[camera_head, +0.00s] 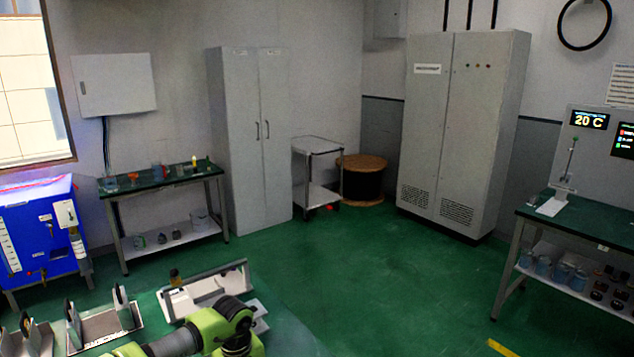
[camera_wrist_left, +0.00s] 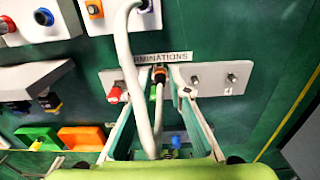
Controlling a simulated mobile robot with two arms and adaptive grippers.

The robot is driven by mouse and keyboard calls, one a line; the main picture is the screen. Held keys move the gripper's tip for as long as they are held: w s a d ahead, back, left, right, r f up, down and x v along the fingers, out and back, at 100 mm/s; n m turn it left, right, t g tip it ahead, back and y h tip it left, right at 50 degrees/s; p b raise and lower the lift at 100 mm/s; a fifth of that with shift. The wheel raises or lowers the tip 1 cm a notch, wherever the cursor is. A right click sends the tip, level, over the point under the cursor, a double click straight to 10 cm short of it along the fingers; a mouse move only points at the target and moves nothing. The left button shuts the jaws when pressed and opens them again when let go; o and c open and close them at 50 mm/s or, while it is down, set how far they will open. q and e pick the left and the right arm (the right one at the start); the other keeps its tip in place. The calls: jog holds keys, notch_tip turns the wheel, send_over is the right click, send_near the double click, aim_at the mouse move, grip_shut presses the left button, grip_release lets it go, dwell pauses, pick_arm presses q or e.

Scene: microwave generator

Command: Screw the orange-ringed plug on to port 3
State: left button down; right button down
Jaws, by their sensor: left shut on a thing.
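In the left wrist view, my left gripper (camera_wrist_left: 166,82) is shut on a dark plug with an orange ring (camera_wrist_left: 160,70). The plug is at the pale terminations plate (camera_wrist_left: 203,70), between a red part (camera_wrist_left: 115,94) on the left and a bare metal port (camera_wrist_left: 232,78) above the mark 4 on the right. The fingers and cables partly hide the port behind the plug; I cannot tell whether the threads are engaged. A thick white cable (camera_wrist_left: 125,50) loops across the plate. In the head view, my left arm covers the gripper. My right gripper is in neither view.
Blue-ringed (camera_wrist_left: 44,17) and orange-ringed (camera_wrist_left: 93,8) parts sit on plates at the top left of the wrist view. Orange (camera_wrist_left: 82,138) and green (camera_wrist_left: 37,137) blocks lie lower left. In the head view, green floor (camera_head: 370,280) is clear right of the workbench.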

pick_arm(q)
jog(key=shift+d+f, duration=0.1)
jog(key=shift+d, duration=0.75)
jog(key=shift+s, duration=0.1)
jog(key=shift+s+d+f+b, duration=0.1)
jog(key=shift+d+b, duration=0.2)
jog(key=shift+d, duration=0.95)
jog(key=shift+s+d+f+b, duration=0.1)
jog(key=shift+d+b, duration=0.2)
jog(key=shift+d, duration=0.95)
jog(key=shift+d, duration=0.1)
jog(key=shift+s+d+f+b, duration=0.1)
jog(key=shift+d+b, duration=0.25)
jog(key=shift+d, duration=0.55)
jog(key=shift+s+d+f+b, duration=0.1)
jog(key=shift+d+b, duration=0.2)
jog(key=shift+d, duration=0.55)
jog(key=shift+f+b, duration=2.3)
jog(key=shift+f, duration=0.6)
jog(key=shift+f+b, duration=0.6)
